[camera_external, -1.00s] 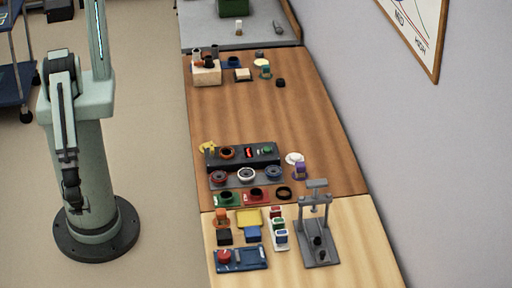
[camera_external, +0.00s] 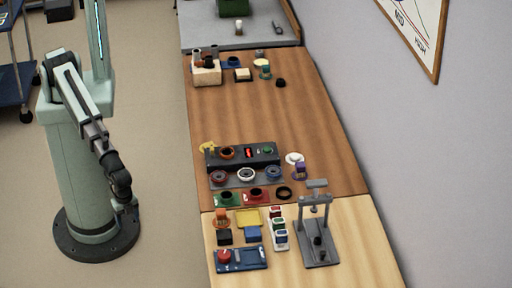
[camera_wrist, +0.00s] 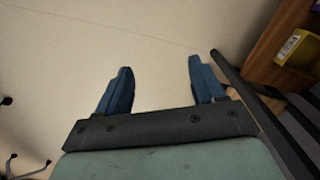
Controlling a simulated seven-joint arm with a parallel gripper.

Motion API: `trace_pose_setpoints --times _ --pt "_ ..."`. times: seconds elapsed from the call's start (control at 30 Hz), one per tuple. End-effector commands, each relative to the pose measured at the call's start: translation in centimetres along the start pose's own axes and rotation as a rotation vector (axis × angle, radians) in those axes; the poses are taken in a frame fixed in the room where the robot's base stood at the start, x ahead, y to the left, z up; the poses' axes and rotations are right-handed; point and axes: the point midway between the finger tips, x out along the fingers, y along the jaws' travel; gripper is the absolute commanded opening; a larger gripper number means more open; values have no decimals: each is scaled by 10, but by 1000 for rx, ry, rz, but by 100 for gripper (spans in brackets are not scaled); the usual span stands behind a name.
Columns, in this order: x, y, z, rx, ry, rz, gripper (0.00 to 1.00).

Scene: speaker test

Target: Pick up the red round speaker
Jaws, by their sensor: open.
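Several small red round parts are on the table, and I cannot tell which one is the red speaker. A red round piece (camera_external: 224,255) sits on the blue tray (camera_external: 252,267) at the table's near left. A dark red ring-shaped unit (camera_external: 218,177) is at the left of a row on a grey tray. A red square piece (camera_external: 257,195) holds a black ring. My gripper (camera_external: 127,204) is left of the table, over the floor and apart from all of these. In the wrist view my gripper (camera_wrist: 160,70) has its blue fingers spread, with only bare floor between them.
A grey press stand (camera_external: 318,230) is at the table's near right. A dark box (camera_external: 241,157) stands behind the row of round units. The wooden table's middle (camera_external: 265,115) is largely clear. A yellow bin (camera_wrist: 297,50) shows at the wrist view's upper right.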

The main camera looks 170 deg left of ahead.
Motion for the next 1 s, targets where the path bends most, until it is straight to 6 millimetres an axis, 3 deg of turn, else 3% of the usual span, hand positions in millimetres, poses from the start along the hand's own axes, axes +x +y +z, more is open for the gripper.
trace_pose_setpoints --times 0.03,0.2,0.5,0.8,1.0 --pt "-16 -13 -16 -20 26 1 68" --pt "-67 -56 -52 -81 103 -1 68" --pt "-169 -142 -97 -187 238 -17 68" --pt "-278 -231 -114 -289 366 -48 68" --pt "-327 -270 -113 -332 421 -67 68"
